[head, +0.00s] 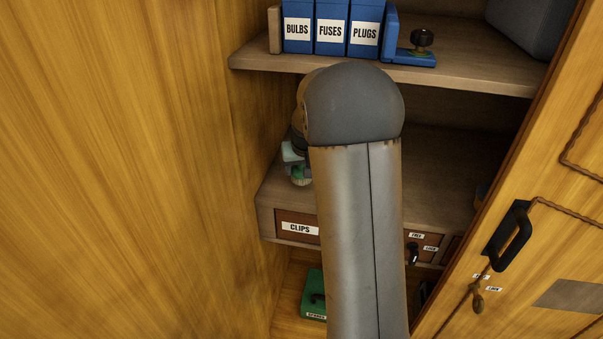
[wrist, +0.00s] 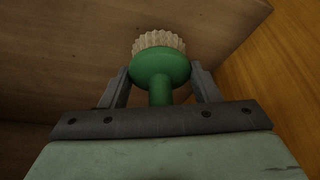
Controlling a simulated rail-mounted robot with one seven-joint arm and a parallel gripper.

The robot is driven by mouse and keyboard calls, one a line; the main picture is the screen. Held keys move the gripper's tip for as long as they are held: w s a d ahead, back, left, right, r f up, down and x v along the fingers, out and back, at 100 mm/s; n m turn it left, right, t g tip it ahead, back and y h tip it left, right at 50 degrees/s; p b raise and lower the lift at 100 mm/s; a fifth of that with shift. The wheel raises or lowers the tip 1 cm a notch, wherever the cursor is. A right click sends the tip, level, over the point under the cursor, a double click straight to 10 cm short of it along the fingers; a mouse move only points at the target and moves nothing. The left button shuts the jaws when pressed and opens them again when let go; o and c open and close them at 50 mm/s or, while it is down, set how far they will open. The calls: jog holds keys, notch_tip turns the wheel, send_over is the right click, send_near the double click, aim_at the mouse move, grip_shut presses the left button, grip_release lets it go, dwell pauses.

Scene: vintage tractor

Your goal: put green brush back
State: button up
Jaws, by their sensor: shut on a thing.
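The green brush (wrist: 160,70) has a round green head, a green stem and pale bristles pointing away from my gripper. In the wrist view my gripper (wrist: 160,88) is shut on it, with one finger on each side. In the head view my gripper (head: 296,165) is largely hidden behind my own arm, at the left of the middle shelf. A small green part of the brush (head: 299,171) shows there, with pale bristles below it. The brush is near the shelf's left end, above the drawer labelled CLIPS (head: 298,226). I cannot tell whether it touches the shelf.
The upper shelf (head: 480,78) holds blue boxes (head: 330,28) labelled BULBS, FUSES and PLUGS. A wooden wall (head: 130,150) is close on the left. An open door with a black handle (head: 508,236) stands on the right. A green box (head: 313,292) sits below the drawers.

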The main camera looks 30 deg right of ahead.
aim_at(301, 176)
jog(key=shift+w+f, duration=0.1)
jog(key=shift+f, duration=1.35)
jog(key=shift+f+b, duration=0.25)
jog(key=shift+b, duration=0.05)
jog(key=o, duration=1.1)
jog(key=shift+r+p, duration=0.25)
jog(key=shift+p, duration=0.4)
